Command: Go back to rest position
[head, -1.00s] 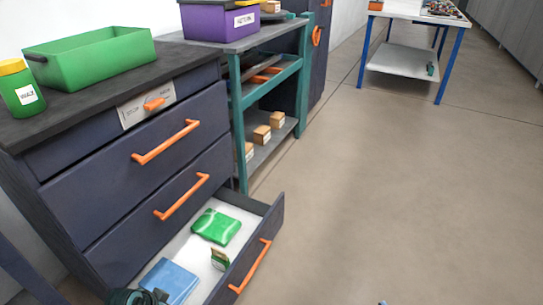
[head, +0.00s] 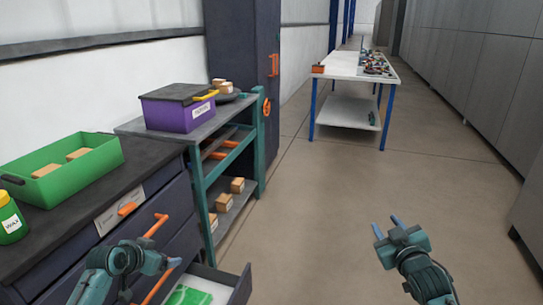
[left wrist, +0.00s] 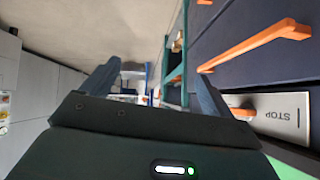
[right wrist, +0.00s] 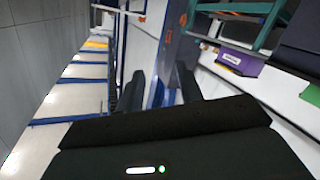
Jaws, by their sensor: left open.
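My left gripper (head: 170,268) is in front of the dark drawer cabinet at the lower left of the head view. In the left wrist view its fingers (left wrist: 152,85) are apart with nothing between them. My right gripper (head: 387,228) is raised over the bare floor at the lower right of the head view. In the right wrist view its fingers (right wrist: 161,88) are apart and empty.
The lowest drawer (head: 243,288) stands pulled out, with a green packet (head: 188,296) inside. A green bin (head: 60,172), a yellow-capped jar (head: 12,222) and a purple box (head: 180,113) stand on the worktops. A white table (head: 345,66) is further off. The floor at the middle is clear.

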